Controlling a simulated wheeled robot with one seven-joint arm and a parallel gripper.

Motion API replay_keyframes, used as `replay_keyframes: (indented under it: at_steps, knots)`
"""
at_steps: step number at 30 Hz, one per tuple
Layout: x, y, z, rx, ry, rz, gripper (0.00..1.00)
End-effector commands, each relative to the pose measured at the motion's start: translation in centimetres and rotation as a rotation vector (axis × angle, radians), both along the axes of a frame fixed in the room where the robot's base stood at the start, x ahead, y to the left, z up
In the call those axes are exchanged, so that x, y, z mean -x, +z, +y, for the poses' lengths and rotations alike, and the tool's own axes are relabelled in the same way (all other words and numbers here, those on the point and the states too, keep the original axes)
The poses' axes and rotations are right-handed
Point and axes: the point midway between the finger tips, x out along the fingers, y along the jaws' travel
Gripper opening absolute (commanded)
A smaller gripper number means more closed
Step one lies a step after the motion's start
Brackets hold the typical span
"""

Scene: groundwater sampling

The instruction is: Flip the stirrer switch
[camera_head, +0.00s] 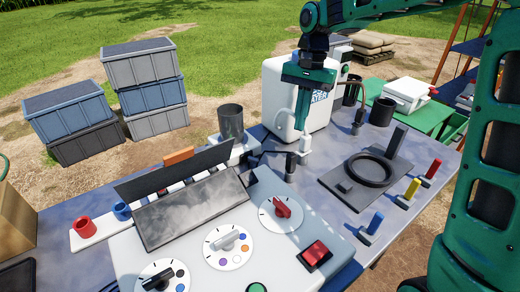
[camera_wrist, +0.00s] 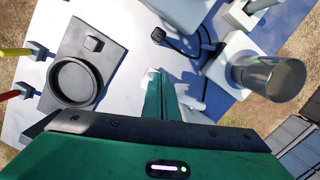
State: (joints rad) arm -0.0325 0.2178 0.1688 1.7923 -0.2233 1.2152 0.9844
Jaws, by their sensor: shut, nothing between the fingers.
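No switch carries a readable stirrer label. A grey control box (camera_head: 180,262) in the front has a red rocker switch (camera_head: 314,253) at its right, and dials with red (camera_head: 282,208), grey (camera_head: 229,241) and black (camera_head: 158,281) knobs. A grey beaker (camera_head: 231,122) stands on a white base (camera_head: 243,147) behind the box; the beaker also shows in the wrist view (camera_wrist: 270,77). My gripper (camera_head: 304,148) is shut and empty, pointing down above the table between the beaker and the ring plate. Its tips (camera_wrist: 155,76) show in the wrist view.
A white tank (camera_head: 283,95) is behind. The dark ring plate (camera_head: 341,203) and blue (camera_head: 372,226), yellow (camera_head: 410,191) and red (camera_head: 432,170) handles lie right. Stacked crates (camera_head: 148,92) stand beyond.

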Motion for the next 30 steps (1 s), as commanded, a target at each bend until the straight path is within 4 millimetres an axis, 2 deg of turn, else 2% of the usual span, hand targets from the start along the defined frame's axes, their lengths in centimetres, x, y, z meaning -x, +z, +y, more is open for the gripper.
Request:
replay_keyframes:
  at_steps: [1,5,9,12,17,26,30]
  knots:
    - [-0.9,-0.4,1.8,-0.01,0.004,0.01,0.0]
    - [-2.4,-1.0,5.5,-0.03,-0.001,0.034,0.0]
    - [-3.3,-1.4,7.8,-0.037,-0.017,0.062,0.0]
    - [-3.7,-1.5,8.8,-0.04,-0.025,0.074,0.0]
    - [-3.9,-1.7,9.5,-0.042,-0.032,0.082,0.0]
    - [-3.9,-1.7,9.5,-0.042,-0.032,0.082,0.0]
    - [-3.7,-2.3,9.7,-0.041,-0.031,0.085,0.0]
